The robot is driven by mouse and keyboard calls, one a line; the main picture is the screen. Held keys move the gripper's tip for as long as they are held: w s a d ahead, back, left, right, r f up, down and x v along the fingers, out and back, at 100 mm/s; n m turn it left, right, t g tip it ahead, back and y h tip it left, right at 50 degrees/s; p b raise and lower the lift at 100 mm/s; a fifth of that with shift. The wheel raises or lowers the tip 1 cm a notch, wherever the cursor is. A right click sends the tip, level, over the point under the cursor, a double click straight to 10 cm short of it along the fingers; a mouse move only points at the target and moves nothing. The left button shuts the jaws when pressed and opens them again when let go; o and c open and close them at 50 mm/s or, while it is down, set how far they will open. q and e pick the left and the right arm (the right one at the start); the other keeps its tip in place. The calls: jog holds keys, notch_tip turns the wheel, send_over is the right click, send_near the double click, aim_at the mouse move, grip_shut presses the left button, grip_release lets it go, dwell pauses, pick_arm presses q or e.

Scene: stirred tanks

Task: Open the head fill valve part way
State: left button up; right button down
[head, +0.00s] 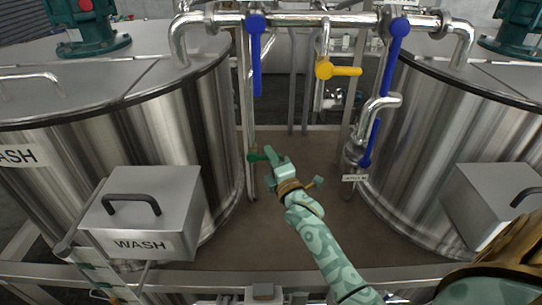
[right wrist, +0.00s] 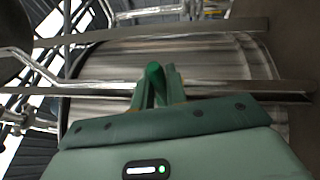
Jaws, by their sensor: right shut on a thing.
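My right gripper (head: 268,155) reaches into the gap between the two steel tanks. It is shut on a dark green handle (head: 256,157), which shows beside a thin upright pipe. In the right wrist view, the rounded end of the green handle (right wrist: 155,74) stands between the fingers of the right gripper (right wrist: 158,90). I cannot read which valve is the head fill valve. My left gripper is not in view.
The left tank (head: 150,115) and right tank (head: 430,130) flank the gap. A WASH box (head: 145,205) juts from the left tank, another box (head: 495,200) from the right one. The horizontal pipe (head: 310,20) crosses above. A front rail (head: 250,280) runs below.

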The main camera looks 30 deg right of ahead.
jog(key=r+n+g+p, duration=0.1)
jog(key=n+p, duration=0.1)
jog(key=p, duration=0.1)
jog(key=shift+r+n+y, duration=0.3)
jog(key=shift+r, duration=0.05)
jog(key=shift+w+a+r+n+g+p, duration=0.1)
jog(key=shift+a+r+n+g+p, duration=0.15)
jog(key=shift+n+p, duration=0.55)
jog(key=shift+w+a+r+n+g+p, duration=0.1)
jog(key=shift+n+g+p, duration=0.35)
jog(key=shift+p, duration=0.55)
jog(key=c, duration=1.4)
grip_release()
jog(key=s+a+b, duration=0.1)
jog(key=s+b, duration=0.1)
jog(key=s, duration=1.4)
jog(key=shift+a+r, duration=0.2)
jog(key=shift+a, duration=0.15)
